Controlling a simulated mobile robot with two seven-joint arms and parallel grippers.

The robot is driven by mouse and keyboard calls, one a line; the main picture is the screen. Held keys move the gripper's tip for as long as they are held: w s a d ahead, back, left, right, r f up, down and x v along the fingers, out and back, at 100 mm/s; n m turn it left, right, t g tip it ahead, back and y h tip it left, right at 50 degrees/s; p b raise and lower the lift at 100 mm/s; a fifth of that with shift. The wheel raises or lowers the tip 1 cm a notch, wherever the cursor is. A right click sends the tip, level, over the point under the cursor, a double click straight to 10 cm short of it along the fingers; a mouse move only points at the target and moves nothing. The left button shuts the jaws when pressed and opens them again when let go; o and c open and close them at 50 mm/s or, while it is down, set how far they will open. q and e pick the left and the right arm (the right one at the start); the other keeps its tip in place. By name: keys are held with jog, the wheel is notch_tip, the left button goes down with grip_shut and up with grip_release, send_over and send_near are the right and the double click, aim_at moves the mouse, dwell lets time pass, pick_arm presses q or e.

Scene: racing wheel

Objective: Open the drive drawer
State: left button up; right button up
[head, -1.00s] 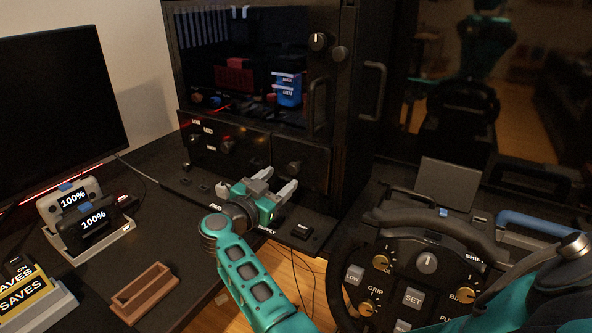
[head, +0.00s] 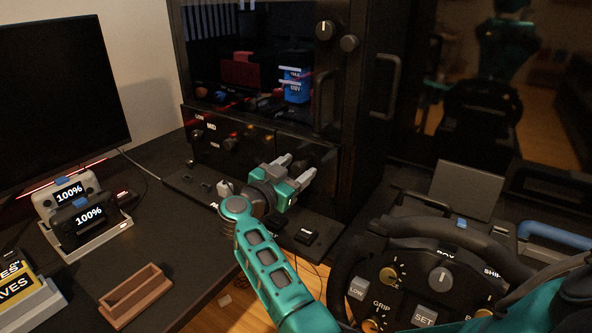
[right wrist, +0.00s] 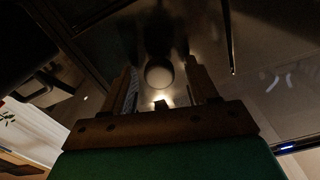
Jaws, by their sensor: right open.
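A dark square front panel (head: 327,172) with a knob sits at the lower right of the black cabinet; it looks like the drive drawer, flush and closed, but I cannot read a label on it. My right gripper (head: 297,166) is open, with its grey fingers pointing at this panel. The fingers hide the panel's knob in the head view. In the right wrist view, a round knob-like shape (right wrist: 158,76) shows between the open fingers, in front of a dark glossy face. I cannot tell whether the fingers touch it. My left gripper is not in view.
A black ledge with small switches (head: 307,237) runs below the panel. A steering wheel (head: 440,280) stands at the lower right. A brown tray (head: 135,297) and a charging dock (head: 90,238) are on the left desk. A vertical handle (head: 325,100) is above the panel.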

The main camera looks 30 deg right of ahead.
jog(key=c, duration=0.9)
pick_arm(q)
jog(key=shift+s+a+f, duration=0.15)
pick_arm(e)
grip_shut()
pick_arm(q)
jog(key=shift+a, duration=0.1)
pick_arm(e)
jog(key=shift+a, duration=0.15)
